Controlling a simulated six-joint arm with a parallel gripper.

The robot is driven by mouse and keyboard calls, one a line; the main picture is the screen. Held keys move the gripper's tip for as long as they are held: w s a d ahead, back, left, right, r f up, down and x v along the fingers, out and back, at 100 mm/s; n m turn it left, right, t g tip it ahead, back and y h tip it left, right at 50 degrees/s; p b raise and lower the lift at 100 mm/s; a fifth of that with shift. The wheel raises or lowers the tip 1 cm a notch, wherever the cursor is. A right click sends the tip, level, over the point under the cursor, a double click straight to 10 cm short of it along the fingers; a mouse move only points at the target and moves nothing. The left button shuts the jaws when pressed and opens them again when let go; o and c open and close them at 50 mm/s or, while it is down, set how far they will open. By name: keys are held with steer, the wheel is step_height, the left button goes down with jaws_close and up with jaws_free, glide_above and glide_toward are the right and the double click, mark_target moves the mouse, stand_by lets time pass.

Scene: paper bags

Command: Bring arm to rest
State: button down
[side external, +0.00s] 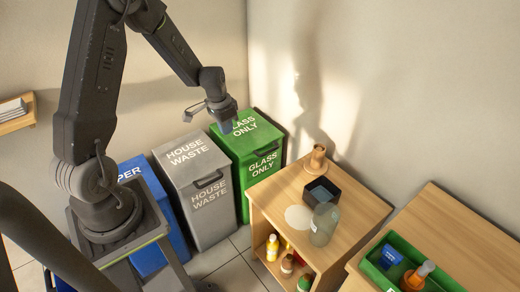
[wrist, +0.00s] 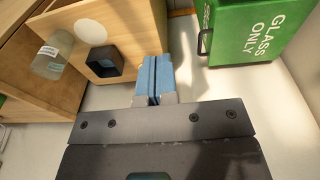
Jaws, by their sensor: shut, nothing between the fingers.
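My gripper (side external: 227,126) hangs from my raised arm in the side view, in front of the upper part of the green "GLASS ONLY" bin (side external: 262,165). In the wrist view my gripper's two blue fingers (wrist: 153,76) are together with nothing between them. The green bin also shows at the upper right of the wrist view (wrist: 240,30), apart from the fingers. My gripper holds nothing.
A grey "HOUSE WASTE" bin (side external: 193,170) and a blue bin (side external: 150,205) stand left of the green one. A wooden cabinet (side external: 275,192) carries a clear jar (side external: 323,226), dark box (side external: 310,201) and wooden cup (side external: 317,158). A green tray (side external: 367,266) is at lower right.

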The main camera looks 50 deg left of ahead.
steer(key=s+d+r+t, duration=0.2)
steer(key=s+d+r, duration=0.3)
steer(key=d+r, duration=0.4)
steer(key=s+d+r+t, duration=0.1)
steer(key=s+d+r, duration=0.5)
steer(key=r, duration=0.6)
steer(key=s+d+r+t, duration=0.1)
steer(key=s+d+r, duration=0.1)
steer(key=s+d, duration=0.2)
steer(key=shift+s+d+r, duration=0.15)
steer(key=shift+s+r, duration=0.05)
steer(key=shift+s, duration=0.9)
